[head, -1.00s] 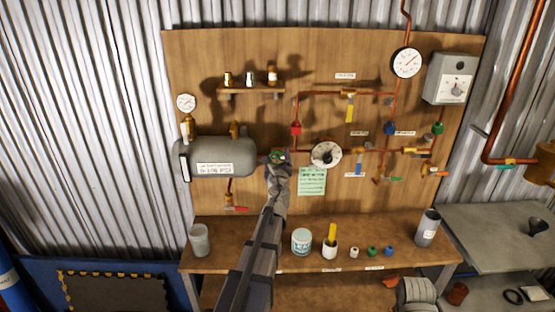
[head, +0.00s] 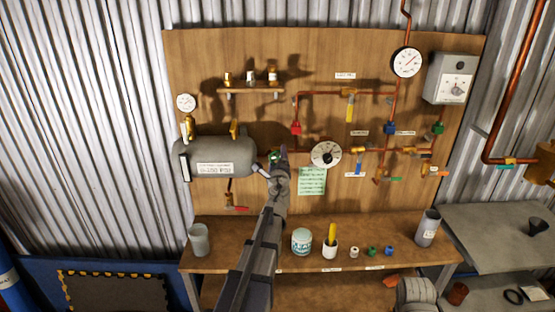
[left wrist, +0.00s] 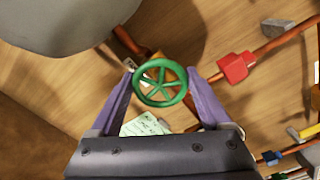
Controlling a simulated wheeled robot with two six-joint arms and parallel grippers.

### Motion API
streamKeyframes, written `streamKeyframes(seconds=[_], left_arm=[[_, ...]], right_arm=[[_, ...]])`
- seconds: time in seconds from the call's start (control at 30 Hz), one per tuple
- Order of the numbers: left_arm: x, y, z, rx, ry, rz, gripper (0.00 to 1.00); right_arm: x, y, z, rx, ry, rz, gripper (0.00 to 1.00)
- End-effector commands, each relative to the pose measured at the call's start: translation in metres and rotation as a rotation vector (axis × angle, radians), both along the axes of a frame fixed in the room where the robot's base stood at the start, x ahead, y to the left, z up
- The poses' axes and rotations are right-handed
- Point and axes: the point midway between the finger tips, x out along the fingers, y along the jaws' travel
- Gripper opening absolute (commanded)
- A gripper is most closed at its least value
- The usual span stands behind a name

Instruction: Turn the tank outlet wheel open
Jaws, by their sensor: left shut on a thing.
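The tank outlet wheel is a small green spoked handwheel (left wrist: 161,83), on a brass valve at the right end of the grey tank (head: 212,157). My left gripper (head: 271,160) reaches up to it in the head view and largely covers it; a bit of green (head: 275,155) shows. In the left wrist view the purple fingers of my left gripper (left wrist: 160,77) stand on opposite sides of the wheel's rim, shut on it. The tank (left wrist: 65,20) also shows at upper left there.
Copper pipes with a red fitting (left wrist: 236,67) run close by. Below, a wooden bench (head: 225,257) holds a tub (head: 301,241) and several small items.

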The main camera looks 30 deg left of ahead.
Motion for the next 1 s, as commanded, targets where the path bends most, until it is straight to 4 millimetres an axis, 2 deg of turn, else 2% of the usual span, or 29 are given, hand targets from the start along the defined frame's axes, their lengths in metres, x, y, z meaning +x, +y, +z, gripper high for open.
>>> streamKeyframes(seconds=[0.4,0.9,0.93,1.0], left_arm=[[-0.0008,0.0004,-0.0006,-0.138,-0.084,0.001,0.25],[-0.0009,0.0003,-0.0006,-0.151,-0.092,0.001,0.25],[-0.0009,0.0004,-0.0007,-0.151,-0.092,0.001,0.84],[-0.0009,0.0003,-0.0006,-0.151,-0.092,0.001,0.92]], right_arm=[[0.0000,-0.0001,-0.0005,0.000,0.000,0.000,0.50],[0.0000,0.0000,-0.0006,0.000,0.000,0.000,0.50],[0.0000,0.0000,-0.0006,0.000,0.000,0.000,0.50],[0.0000,0.0000,-0.0006,0.000,0.000,0.000,0.50]])
